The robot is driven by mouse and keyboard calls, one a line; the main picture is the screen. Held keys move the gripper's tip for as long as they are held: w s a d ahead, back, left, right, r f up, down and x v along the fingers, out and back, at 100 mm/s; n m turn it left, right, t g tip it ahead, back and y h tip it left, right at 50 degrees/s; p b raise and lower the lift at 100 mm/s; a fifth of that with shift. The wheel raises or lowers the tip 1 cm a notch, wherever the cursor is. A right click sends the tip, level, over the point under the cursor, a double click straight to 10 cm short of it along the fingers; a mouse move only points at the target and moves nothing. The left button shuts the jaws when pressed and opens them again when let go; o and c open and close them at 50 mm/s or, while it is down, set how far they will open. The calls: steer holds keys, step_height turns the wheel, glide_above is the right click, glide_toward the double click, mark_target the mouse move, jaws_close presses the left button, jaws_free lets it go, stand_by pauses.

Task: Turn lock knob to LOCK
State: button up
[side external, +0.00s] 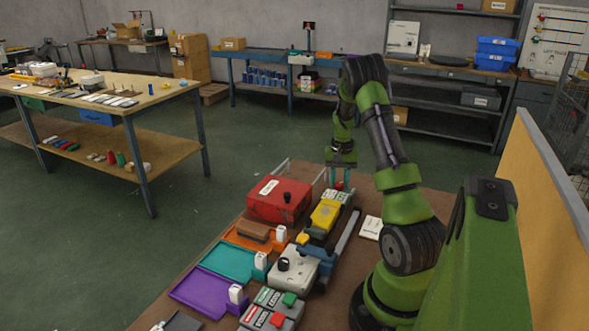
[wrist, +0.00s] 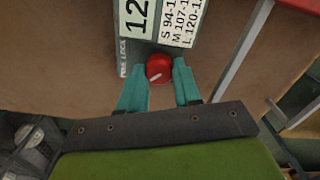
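The lock knob (wrist: 159,69) is a round red knob with a short white pointer line. In the wrist view the line slants toward the lower left. In the side view my gripper (side external: 340,182) points straight down at the far end of the bench, with the red knob (side external: 340,186) showing small at the fingertips.
A white size label (wrist: 180,20) lies just beyond the knob. The brown bench (side external: 205,285) also carries a red box (side external: 279,200), a yellow unit (side external: 325,215), a teal tray (side external: 228,262) and a purple tray (side external: 208,291).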

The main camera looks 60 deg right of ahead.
steer(key=shift+c, duration=1.3)
steer(key=m, duration=0.5)
steer(key=shift+m, duration=0.4)
steer(key=m, duration=0.5)
steer(key=shift+s+m, duration=0.1)
steer(key=shift+m, duration=0.3)
steer(key=o, duration=1)
steer(key=shift+o, duration=0.2)
steer(key=shift+a, duration=0.1)
